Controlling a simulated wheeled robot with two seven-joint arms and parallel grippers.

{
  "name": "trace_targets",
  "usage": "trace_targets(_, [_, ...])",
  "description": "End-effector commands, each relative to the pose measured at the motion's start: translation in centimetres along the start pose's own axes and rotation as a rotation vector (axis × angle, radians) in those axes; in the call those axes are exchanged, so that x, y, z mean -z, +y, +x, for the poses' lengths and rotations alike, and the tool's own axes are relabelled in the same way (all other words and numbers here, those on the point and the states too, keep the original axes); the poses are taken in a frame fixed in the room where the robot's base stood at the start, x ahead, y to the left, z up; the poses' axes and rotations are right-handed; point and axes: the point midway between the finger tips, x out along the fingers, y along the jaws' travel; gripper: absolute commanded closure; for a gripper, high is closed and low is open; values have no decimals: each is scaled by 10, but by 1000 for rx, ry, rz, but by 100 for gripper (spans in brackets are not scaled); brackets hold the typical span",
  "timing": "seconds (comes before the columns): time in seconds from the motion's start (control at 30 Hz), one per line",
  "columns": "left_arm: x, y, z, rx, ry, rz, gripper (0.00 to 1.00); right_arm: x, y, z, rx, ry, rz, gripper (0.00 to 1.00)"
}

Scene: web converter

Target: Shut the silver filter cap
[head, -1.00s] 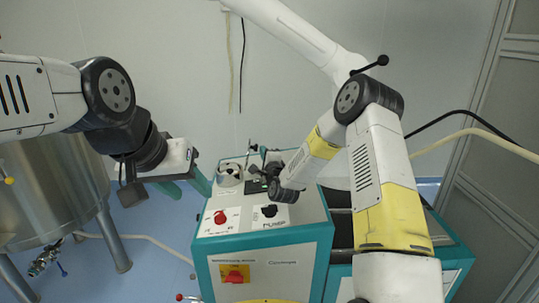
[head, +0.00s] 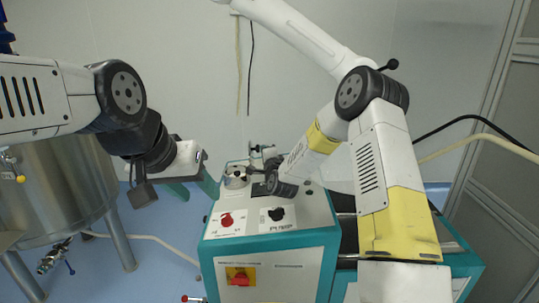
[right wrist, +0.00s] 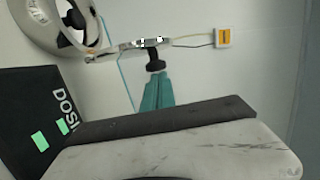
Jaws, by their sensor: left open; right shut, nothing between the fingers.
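The silver filter (head: 235,177), with its cap area, stands at the back left of the machine top in the head view. In the right wrist view its round silver rim (right wrist: 57,25) is cut off at the upper left. A silver clamp bar (right wrist: 140,44) with a black knob (right wrist: 155,62) sticks out to its right. I cannot tell how far the cap is open. My right gripper (head: 271,164) is mostly hidden behind its wrist, just right of the filter. In its own view its pale, dark-edged body (right wrist: 170,140) shows, shut and empty. My left gripper (head: 203,157) is open, left of the filter and apart from it.
The machine (head: 265,248) has a red knob (head: 227,219) and a black knob (head: 276,213) on top. A black display panel (right wrist: 35,120) lies close to my right gripper. A steel tank (head: 62,190) stands at the left. A pale wall is behind.

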Motion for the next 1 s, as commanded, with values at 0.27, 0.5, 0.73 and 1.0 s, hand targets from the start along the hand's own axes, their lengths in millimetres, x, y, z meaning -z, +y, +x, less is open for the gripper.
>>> trace_targets(0.27, [0,0,0,0,0,0,53,-29,-14,7,-61,-4,-256,100])
trace_targets(0.5, [0,0,0,0,0,0,53,-53,-17,12,-117,-4,-477,100])
trace_targets(0.73, [0,0,0,0,0,0,53,-77,-16,18,-168,-4,-689,100])
trace_targets(1.0, [0,0,0,0,0,0,53,-102,-7,25,-232,-3,-938,100])
